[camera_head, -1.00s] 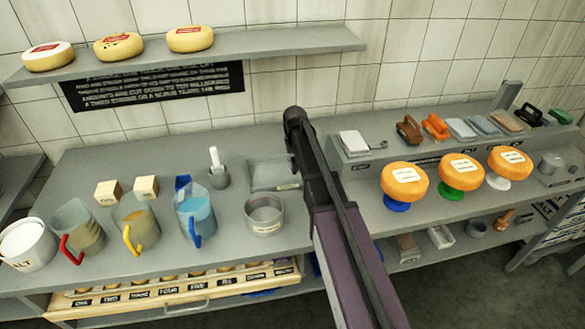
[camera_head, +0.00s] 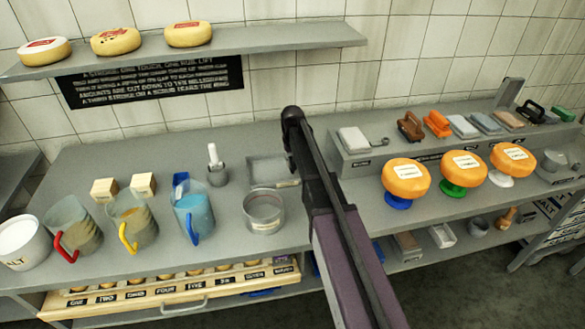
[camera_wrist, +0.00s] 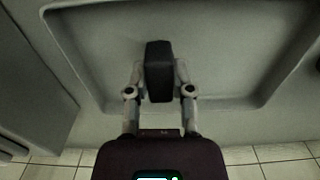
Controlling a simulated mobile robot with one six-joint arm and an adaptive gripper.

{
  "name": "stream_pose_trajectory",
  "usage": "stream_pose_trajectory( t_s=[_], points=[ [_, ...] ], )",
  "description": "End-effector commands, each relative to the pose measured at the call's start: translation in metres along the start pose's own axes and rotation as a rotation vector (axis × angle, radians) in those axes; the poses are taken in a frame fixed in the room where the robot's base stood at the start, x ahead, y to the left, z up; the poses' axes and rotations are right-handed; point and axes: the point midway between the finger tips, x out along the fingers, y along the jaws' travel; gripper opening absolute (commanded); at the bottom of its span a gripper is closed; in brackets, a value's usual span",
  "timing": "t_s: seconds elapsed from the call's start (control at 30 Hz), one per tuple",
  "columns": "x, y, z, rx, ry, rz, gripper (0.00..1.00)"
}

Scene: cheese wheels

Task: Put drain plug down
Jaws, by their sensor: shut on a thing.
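My gripper (camera_wrist: 160,80) is shut on the drain plug (camera_wrist: 158,60), a dark, upright-looking block between its two fingers in the wrist view. The plug is over the shallow grey basin (camera_wrist: 225,55), whose raised rim runs around it. I cannot tell whether the plug touches the basin floor. In the head view the basin (camera_head: 268,170) is set at the back of the bench, just left of my arm. The gripper and plug are hidden behind my arm there.
A round metal pan (camera_head: 264,212) stands in front of the basin, and a mortar with pestle (camera_head: 217,172) to its left. Jugs, including a blue-filled one (camera_head: 192,210), line the bench. Orange cheese wheels (camera_head: 406,178) on coloured stands are right of my arm.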

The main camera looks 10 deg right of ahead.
Motion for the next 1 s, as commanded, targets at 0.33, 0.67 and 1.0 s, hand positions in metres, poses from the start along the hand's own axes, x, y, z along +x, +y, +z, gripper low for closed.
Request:
stream_pose_trajectory(
  t_s=[0.33, 0.67, 1.0],
  points=[
    [0.0099, 0.0, 0.0, 0.0, 0.0, 0.0, 0.0],
    [0.0138, 0.0, 0.0, 0.0, 0.0, 0.0, 0.0],
    [0.0128, -0.0009, 0.0, -0.001, 0.0, 0.0, 0.64]
  ],
)
